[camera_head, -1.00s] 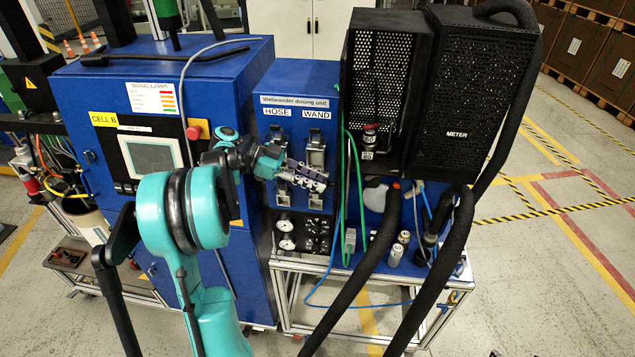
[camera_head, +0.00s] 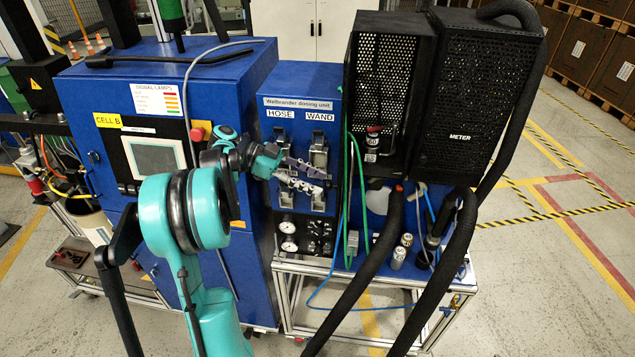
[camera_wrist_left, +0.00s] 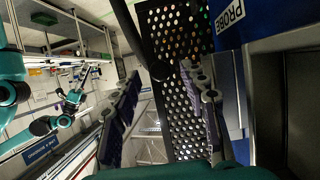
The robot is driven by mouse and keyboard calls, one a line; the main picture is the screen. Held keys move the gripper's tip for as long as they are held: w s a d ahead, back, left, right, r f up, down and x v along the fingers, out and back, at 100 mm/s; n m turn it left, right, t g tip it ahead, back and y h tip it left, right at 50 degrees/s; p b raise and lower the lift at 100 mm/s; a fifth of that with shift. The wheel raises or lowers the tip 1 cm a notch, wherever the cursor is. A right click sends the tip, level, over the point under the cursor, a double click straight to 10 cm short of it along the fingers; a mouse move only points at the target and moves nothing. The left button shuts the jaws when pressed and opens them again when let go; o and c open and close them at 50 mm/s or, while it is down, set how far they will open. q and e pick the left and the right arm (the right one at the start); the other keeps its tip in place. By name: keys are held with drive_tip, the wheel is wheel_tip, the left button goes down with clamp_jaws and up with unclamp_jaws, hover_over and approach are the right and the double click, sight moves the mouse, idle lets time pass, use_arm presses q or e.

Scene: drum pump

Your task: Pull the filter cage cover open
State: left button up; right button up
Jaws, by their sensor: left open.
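A perforated black panel (camera_wrist_left: 178,45) fills the middle of the left wrist view. My left gripper (camera_head: 322,177) is open and empty in front of the dosing unit, left of and below the cage, apart from it in the head view. Its two fingers frame the panel in the left wrist view (camera_wrist_left: 161,75). My right gripper is not in view.
A black METER box (camera_head: 465,100) adjoins the cage on the right. Thick black hoses (camera_head: 435,270) run down in front. A red-topped fitting (camera_head: 373,140) sits by the cage's lower left. Metal latches (camera_head: 319,155) are close behind my left gripper. Floor at right is free.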

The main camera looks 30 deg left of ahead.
use_arm(q)
drive_tip(key=v, duration=0.6)
drive_tip(key=shift+s+a+f, duration=0.1)
idle(0.4)
